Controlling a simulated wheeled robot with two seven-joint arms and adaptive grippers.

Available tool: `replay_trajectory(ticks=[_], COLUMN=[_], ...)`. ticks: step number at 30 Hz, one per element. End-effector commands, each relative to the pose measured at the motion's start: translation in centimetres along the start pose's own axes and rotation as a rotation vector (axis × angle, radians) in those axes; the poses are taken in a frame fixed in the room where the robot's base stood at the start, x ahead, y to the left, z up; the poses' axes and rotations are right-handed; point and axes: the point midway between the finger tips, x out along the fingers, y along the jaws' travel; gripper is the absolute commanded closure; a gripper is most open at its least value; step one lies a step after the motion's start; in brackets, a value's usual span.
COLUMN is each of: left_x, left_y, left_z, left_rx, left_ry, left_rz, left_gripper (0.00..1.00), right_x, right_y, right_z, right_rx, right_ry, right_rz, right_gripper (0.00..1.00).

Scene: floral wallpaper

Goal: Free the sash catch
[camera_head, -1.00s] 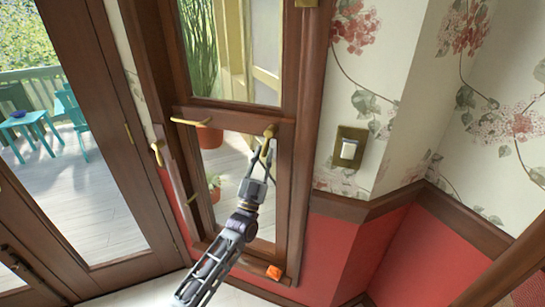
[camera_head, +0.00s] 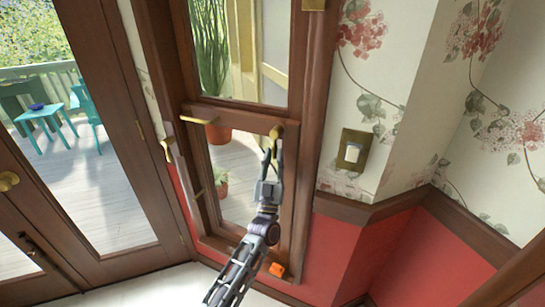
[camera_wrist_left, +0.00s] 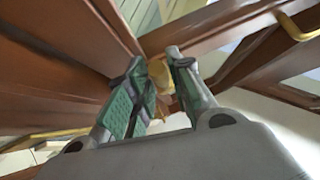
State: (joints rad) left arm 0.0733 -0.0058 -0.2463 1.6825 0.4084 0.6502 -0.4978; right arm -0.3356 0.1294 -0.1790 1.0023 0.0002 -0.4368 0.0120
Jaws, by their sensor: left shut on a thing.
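The sash catch (camera_head: 277,131) is a small brass fitting at the right end of the window's wooden middle rail. My left gripper (camera_head: 272,154) reaches up to it from below, with its fingers at the catch's lower part. In the left wrist view the brass catch (camera_wrist_left: 160,74) shows between the two green-padded fingertips (camera_wrist_left: 156,68), and my left gripper is shut on it. The fingers partly hide the catch. My right gripper is not in view.
A brass handle (camera_head: 198,120) sits on the rail's left, and another brass lever (camera_head: 167,150) is on the frame beside it. A light switch (camera_head: 352,150) is on the wall to the right. An orange object (camera_head: 277,269) lies at the window's foot.

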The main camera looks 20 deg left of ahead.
Motion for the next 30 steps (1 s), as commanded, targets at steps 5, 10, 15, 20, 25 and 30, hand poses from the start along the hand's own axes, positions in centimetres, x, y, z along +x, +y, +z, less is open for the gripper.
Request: replay_trajectory(ticks=[5, 10, 15, 20, 25, 30], left_x=[-0.04, -0.12, -0.18, -0.23, -0.22, -0.16], left_y=[0.54, 0.69, 0.77, 0.84, 0.72, 0.58], left_z=[-0.08, -0.04, 0.0, 0.04, 0.06, 0.03], left_rx=[-0.026, -0.033, -0.034, -0.034, -0.032, -0.03], left_ry=[-0.007, -0.01, -0.011, -0.012, -0.012, -0.011], left_rz=[-0.016, -0.021, -0.02, -0.019, -0.02, -0.022], left_gripper=[1.0, 1.0, 1.0, 0.76, 0.58, 0.58], right_x=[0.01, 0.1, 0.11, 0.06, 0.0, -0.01], right_y=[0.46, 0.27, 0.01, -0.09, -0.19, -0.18], right_z=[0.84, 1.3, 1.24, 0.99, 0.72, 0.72], right_rx=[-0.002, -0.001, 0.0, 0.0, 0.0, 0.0], right_ry=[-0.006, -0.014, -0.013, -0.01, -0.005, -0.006], right_rz=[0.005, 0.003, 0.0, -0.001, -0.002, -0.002], right_gripper=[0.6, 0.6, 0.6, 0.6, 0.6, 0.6])
